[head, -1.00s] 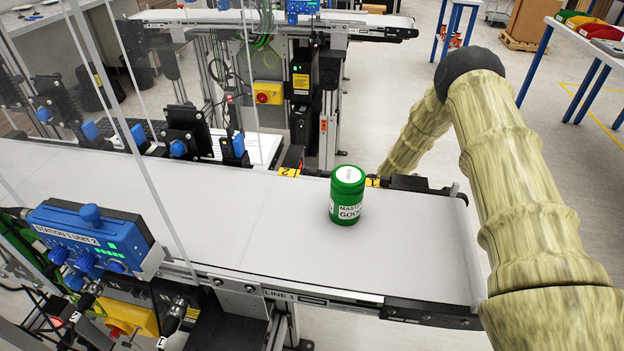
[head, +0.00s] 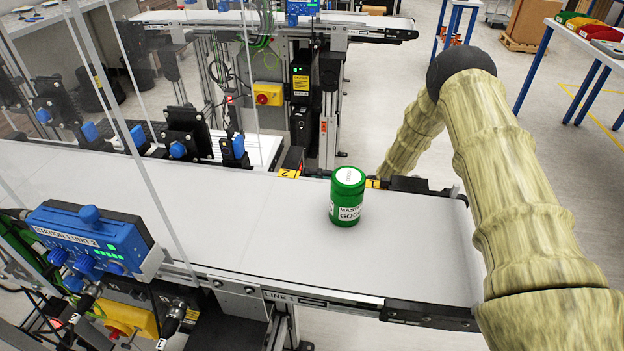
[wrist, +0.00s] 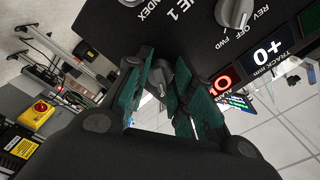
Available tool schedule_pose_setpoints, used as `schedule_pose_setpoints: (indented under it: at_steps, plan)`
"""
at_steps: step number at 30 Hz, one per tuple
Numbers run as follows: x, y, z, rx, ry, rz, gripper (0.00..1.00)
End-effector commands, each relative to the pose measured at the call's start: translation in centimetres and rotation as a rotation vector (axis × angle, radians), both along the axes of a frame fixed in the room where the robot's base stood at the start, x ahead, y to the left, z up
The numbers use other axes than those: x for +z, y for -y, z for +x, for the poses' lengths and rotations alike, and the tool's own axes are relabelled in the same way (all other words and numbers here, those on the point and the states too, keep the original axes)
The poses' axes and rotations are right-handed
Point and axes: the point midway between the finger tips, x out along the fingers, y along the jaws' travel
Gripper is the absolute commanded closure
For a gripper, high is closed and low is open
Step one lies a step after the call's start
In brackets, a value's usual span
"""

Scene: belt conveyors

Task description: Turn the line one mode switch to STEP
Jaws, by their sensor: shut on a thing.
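The line one control panel (wrist: 125,38) is black and fills the top of the wrist view, with "NE 1" and "INDEX" legible. A grey knob (wrist: 184,72), apparently the mode switch, sits between the teal-padded fingers of my gripper (wrist: 166,84), which is shut on it. The fingers hide part of the knob, and I cannot read its setting; no STEP label shows. In the head view my gripper and the panel are out of sight.
A second grey knob (wrist: 235,12), marked REV, OFF and FWD, is close by on the panel, beside a "+0" track display (wrist: 268,51) and a red-lit display (wrist: 222,88). A green jar (head: 347,197) stands on the line 1 belt (head: 250,215).

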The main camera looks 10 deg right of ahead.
Motion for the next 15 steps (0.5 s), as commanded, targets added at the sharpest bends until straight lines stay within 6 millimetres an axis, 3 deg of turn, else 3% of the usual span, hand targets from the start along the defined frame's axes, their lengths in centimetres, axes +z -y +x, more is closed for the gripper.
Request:
schedule_pose_setpoints:
  at_steps: [1, 2, 5, 15]
  plan:
    - [-0.12, -0.11, -0.08, 0.002, -0.002, 0.0, 1.0]
    - [-0.12, -0.11, -0.08, 0.002, -0.001, -0.001, 0.72]
    - [-0.12, -0.08, -0.08, 0.002, -0.001, -0.001, 0.54]
    - [-0.07, 0.12, -0.1, 0.0, 0.0, -0.001, 0.53]
